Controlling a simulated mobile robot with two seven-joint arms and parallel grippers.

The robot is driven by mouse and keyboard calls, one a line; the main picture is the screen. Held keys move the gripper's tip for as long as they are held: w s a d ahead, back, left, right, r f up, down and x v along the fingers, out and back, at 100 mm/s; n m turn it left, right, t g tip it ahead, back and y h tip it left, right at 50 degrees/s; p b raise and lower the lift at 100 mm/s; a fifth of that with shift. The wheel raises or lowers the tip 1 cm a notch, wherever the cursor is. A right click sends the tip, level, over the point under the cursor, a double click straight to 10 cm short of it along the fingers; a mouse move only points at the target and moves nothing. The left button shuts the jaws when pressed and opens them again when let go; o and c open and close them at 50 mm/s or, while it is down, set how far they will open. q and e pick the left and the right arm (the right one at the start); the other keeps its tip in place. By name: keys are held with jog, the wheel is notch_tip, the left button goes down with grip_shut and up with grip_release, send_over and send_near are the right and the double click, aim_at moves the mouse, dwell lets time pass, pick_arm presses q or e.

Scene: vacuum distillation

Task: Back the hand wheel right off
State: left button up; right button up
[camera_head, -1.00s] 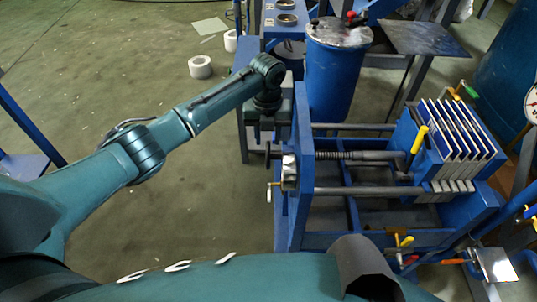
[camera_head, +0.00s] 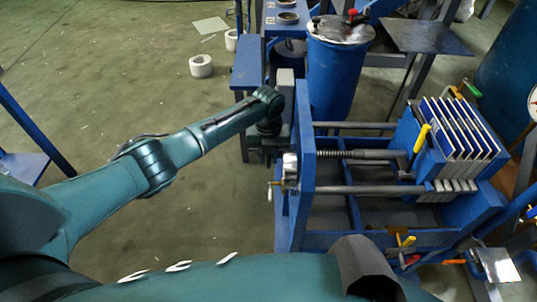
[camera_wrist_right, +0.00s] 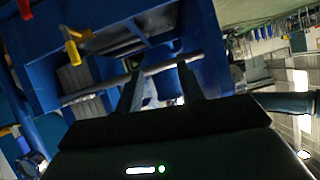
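The hand wheel (camera_head: 290,170) is the pale grey, partly hidden round part at the left end of the blue press frame (camera_head: 303,205), with a small handle (camera_head: 270,192) sticking out at its left. The threaded screw (camera_head: 335,154) runs right from the end plate toward the plate stack. My left gripper (camera_head: 273,155) points down beside the end plate, just above and left of the wheel. Its fingertips are too small and dark to tell open from shut or touching. In the right wrist view my right gripper (camera_wrist_right: 160,90) has two dark fingers apart, nothing visible between them.
Several white plates (camera_head: 460,130) stand in the press at the right. A blue drum (camera_head: 333,80) stands behind the press. A grey rod (camera_wrist_right: 180,65) and blue frame are close to my right fingers.

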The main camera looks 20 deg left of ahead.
pick_arm(q)
grip_shut()
jog(key=g+b, duration=0.1)
jog(key=b, duration=0.1)
jog(key=g+b, duration=0.1)
jog(key=b, duration=0.1)
jog(key=shift+w+f+h, duration=0.15)
jog(key=shift+f+h, duration=0.15)
jog(key=shift+f, duration=0.05)
jog(key=shift+g+b, duration=0.3)
jog(key=shift+b, duration=1.15)
jog(key=shift+r+g+h+b, duration=0.3)
jog(key=shift+r+g+b, duration=0.1)
jog(key=shift+g+b, duration=0.4)
jog(key=shift+r, duration=0.1)
pick_arm(e)
jog(key=shift+s+d+f+m+t, duration=0.15)
jog(key=shift+s+d+f+t, duration=0.1)
jog(key=shift+d+f+t, duration=0.25)
jog(key=shift+s+d+f+m+t, duration=0.15)
jog(key=shift+s+d+t, duration=0.15)
jog(key=shift+t, duration=0.3)
pick_arm(q)
jog(key=shift+o, duration=1.5)
grip_release()
